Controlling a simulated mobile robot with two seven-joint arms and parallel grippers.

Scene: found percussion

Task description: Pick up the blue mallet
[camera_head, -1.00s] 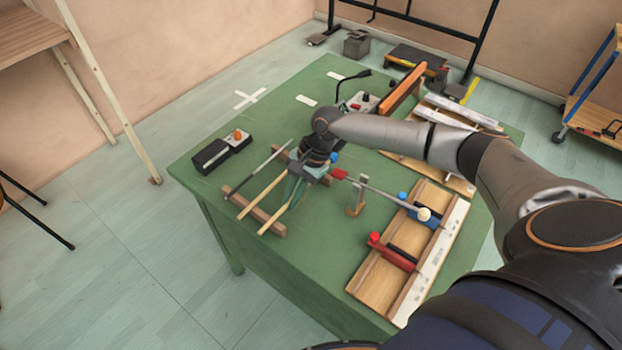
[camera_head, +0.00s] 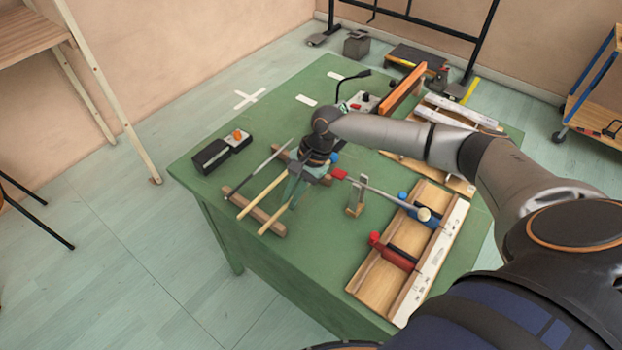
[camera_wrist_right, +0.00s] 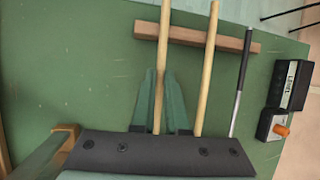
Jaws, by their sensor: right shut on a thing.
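The blue mallet has a pale wooden handle (camera_head: 273,223) and a blue ball head (camera_head: 334,158). It is the nearest of the sticks lying across a wooden rest bar (camera_head: 276,229). My right gripper (camera_head: 296,190) points down over the table and is shut on this handle. In the right wrist view, its two green fingers (camera_wrist_right: 160,108) flank the handle (camera_wrist_right: 163,50), which still crosses the rest bar (camera_wrist_right: 226,42). The gripper body hides part of the mallet. My left gripper is not in view.
Another wooden-handled stick (camera_head: 262,194) and a dark rod (camera_head: 260,170) lie beside it. A black box (camera_head: 212,156) sits left; a wooden tray (camera_head: 375,283) with clamps sits right. The green table's (camera_head: 300,255) front is clear.

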